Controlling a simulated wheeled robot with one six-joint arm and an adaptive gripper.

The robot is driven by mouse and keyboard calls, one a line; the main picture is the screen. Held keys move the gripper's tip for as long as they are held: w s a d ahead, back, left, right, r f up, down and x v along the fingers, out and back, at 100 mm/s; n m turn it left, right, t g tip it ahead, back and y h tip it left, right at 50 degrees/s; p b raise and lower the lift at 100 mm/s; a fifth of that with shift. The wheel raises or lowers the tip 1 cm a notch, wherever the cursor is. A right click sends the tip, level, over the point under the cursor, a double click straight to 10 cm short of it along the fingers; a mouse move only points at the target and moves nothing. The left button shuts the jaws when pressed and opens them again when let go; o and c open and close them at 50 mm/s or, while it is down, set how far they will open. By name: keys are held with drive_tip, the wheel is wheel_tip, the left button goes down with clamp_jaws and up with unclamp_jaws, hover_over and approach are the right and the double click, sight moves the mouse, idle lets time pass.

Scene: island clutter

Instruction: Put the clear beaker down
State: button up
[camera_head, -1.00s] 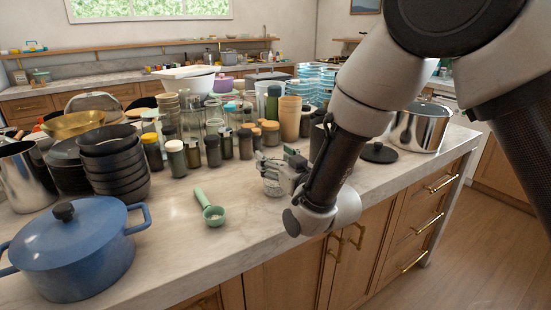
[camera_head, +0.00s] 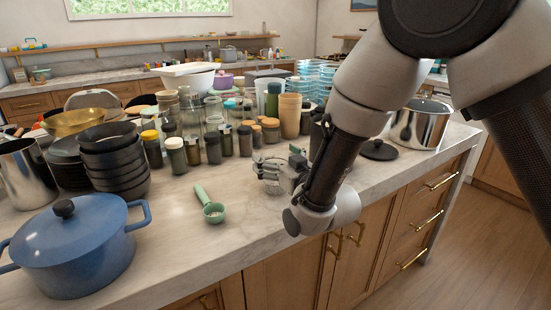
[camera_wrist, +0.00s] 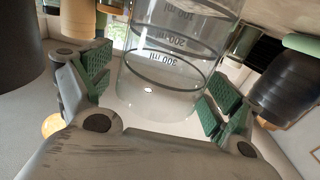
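The clear beaker (camera_wrist: 165,75) fills the middle of the wrist view, with dark ring lines and "ml" markings on its wall. It stands between the green-padded fingers of my gripper (camera_wrist: 155,95). A narrow gap shows between the left pad and the glass; contact at the right pad is hard to judge. In the head view my gripper (camera_head: 281,172) is low over the counter near its front edge, with its fingers spread. The beaker there is small, faint and partly hidden by the fingers. It appears to stand upright on the counter (camera_head: 235,232).
A green scoop (camera_head: 209,207) and a blue lidded pot (camera_head: 70,250) are to the left. Several spice jars (camera_head: 213,147) and wooden cups (camera_head: 289,115) stand behind. A black lid (camera_head: 379,150) and a steel pot (camera_head: 421,124) are to the right.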

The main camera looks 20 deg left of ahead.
drive_tip(key=v, duration=1.2)
drive_tip(key=w+d+r+m+g+h, duration=0.1)
drive_tip(key=w+d+r+m+h, duration=0.15)
drive_tip(key=d, duration=0.45)
drive_tip(key=w+d+r+m+h, duration=0.15)
drive_tip(key=w+d, duration=0.25)
drive_tip(key=d, duration=0.4)
drive_tip(key=w+d+r+m+g+h, duration=0.1)
drive_tip(key=w+d+r+h, duration=0.15)
drive_tip(key=d, duration=0.45)
drive_tip(key=s+d+r+m+g+h, duration=0.1)
drive_tip(key=s+d+h, duration=0.1)
drive_tip(key=s+d, duration=0.45)
drive_tip(key=s+d+r+m+g+h, duration=0.1)
drive_tip(key=s+d+g+h, duration=0.15)
drive_tip(key=d, duration=0.75)
drive_tip(key=s+d+m+g+h, duration=0.1)
drive_tip(key=s+d, duration=0.3)
drive_tip(key=s, duration=0.3)
drive_tip(key=s+d+r+m+g+h, duration=0.1)
drive_tip(key=s+d, duration=0.4)
drive_tip(key=s, duration=0.2)
drive_tip(key=shift+d+r, duration=0.2)
drive_tip(key=shift+r, duration=0.05)
